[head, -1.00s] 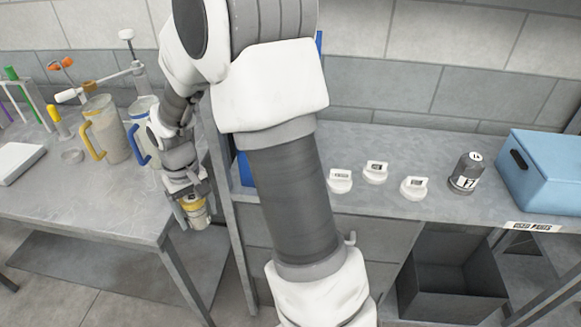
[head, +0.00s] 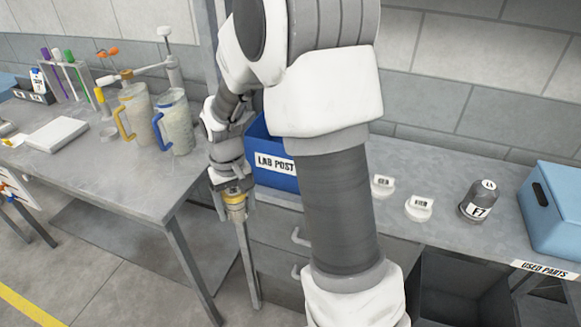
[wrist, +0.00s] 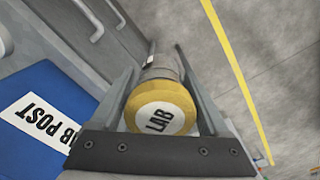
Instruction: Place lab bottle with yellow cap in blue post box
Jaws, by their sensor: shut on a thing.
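The lab bottle shows its round yellow cap (wrist: 160,112) marked LAB in the wrist view, between my gripper's two fingers. In the head view the yellow-capped bottle (head: 236,206) hangs below my gripper (head: 233,197), which is shut on it. The bottle is in the air between the left table and the right bench. The blue post box (head: 277,178), labelled LAB POST, stands on the right bench just right of my gripper and is partly hidden by my arm. It also shows at the left of the wrist view (wrist: 62,85), beside the gripper and apart from it.
Two jugs (head: 178,128), one blue-handled, stand on the left table (head: 110,185). White labelled pieces (head: 419,208) and a dark bottle (head: 479,201) stand on the right bench. A light blue box (head: 558,215) is at the far right. Drawers (wrist: 100,25) lie below the bench.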

